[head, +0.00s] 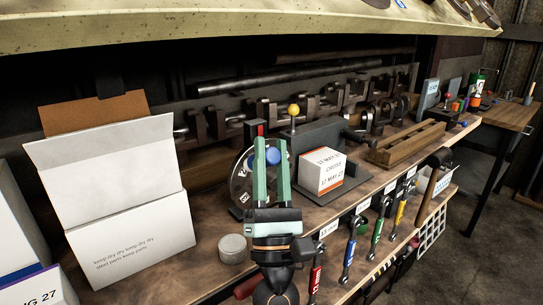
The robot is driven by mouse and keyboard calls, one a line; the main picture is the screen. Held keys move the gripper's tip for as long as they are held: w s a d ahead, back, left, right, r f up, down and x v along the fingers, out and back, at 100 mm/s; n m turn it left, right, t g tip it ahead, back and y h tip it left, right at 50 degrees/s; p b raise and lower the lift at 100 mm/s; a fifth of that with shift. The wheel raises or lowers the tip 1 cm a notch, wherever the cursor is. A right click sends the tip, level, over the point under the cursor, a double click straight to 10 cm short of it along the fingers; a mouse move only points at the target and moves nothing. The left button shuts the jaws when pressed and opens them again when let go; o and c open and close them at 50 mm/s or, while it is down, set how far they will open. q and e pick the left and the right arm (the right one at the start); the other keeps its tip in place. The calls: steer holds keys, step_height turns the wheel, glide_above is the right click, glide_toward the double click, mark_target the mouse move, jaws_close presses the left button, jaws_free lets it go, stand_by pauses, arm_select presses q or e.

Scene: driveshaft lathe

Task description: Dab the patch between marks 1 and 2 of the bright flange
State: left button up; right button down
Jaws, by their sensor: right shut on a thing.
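My right gripper (270,149) is in the middle of the head view, its two green fingers pointing up and away. It is shut on a small blue thing (272,157), perhaps a dauber, which shows between the fingertips. Behind and left of the fingers stands a bright, round flange (240,183) with dark marks on its face. The fingers hide much of the flange, and the marks are too small to read surely. I cannot tell whether the blue thing touches the flange. My left gripper is not in view.
A white box (120,210) with an open flap stands at left. A round grey tin (232,248) sits near the bench edge. A white-orange box (322,172) stands right of the gripper. Coloured tools (377,232) hang along the front edge. A shelf (200,25) overhangs the bench.

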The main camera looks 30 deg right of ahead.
steer(key=shift+w, duration=0.55)
steer(key=shift+a+b, duration=0.1)
steer(key=shift+b, duration=0.85)
stand_by(0.6)
steer(key=s, duration=0.6)
steer(key=shift+d, duration=0.3)
